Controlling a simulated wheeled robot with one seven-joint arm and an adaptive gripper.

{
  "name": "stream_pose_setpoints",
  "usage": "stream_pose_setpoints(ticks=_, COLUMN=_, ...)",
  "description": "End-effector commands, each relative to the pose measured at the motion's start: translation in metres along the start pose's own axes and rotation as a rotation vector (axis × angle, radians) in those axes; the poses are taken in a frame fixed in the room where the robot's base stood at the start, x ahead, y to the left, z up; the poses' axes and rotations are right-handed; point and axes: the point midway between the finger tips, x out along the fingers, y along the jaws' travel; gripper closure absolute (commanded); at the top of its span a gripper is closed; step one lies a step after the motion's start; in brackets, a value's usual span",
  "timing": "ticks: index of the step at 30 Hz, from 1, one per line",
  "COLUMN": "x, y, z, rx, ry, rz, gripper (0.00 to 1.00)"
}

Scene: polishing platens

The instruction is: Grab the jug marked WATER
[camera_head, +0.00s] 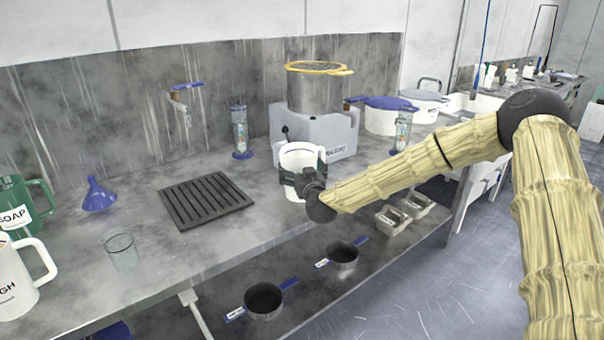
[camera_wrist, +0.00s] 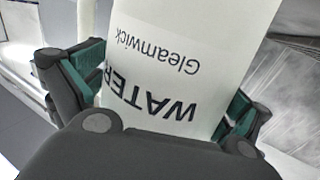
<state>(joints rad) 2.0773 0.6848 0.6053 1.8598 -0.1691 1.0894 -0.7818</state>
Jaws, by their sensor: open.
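The white jug marked WATER (camera_head: 299,160) stands on the grey counter near its front edge, in front of a grey machine. In the wrist view the jug (camera_wrist: 195,65) fills the middle, with the words WATER and Gleamwick upside down. My gripper (camera_head: 300,183) is at the jug's front side. In the wrist view its open fingers (camera_wrist: 160,95) stand on either side of the jug, with the jug between them. I cannot tell whether the fingers touch it. The jug's handle is not clearly visible.
A green SOAP jug (camera_head: 22,205) and another white jug (camera_head: 15,280) stand at the far left. A clear beaker (camera_head: 123,252), blue funnel (camera_head: 99,196) and black drain grate (camera_head: 205,199) are on the counter. The grey machine (camera_head: 318,132) is close behind the WATER jug. Pans sit on the lower shelf.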

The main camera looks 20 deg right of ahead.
Motion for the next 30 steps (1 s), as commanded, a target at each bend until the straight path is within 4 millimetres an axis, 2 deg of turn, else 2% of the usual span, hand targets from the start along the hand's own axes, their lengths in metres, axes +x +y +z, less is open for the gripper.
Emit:
stream_pose_setpoints(ticks=9, x=0.0050, y=-0.0021, z=0.0003, rx=0.000, ry=0.000, rz=-0.002, gripper=0.00)
stream_pose_setpoints(ticks=11, x=0.0050, y=-0.0023, z=0.0002, rx=0.000, ry=0.000, rz=-0.002, gripper=0.09)
stream_pose_setpoints(ticks=17, x=0.0050, y=-0.0024, z=0.0002, rx=0.000, ry=0.000, rz=-0.003, gripper=0.46)
stream_pose_setpoints(ticks=18, x=0.0052, y=-0.0025, z=-0.0009, rx=0.000, ry=0.002, rz=-0.003, gripper=0.47)
stream_pose_setpoints(ticks=30, x=0.0050, y=-0.0017, z=-0.0030, rx=0.000, ry=0.002, rz=-0.002, gripper=0.47)
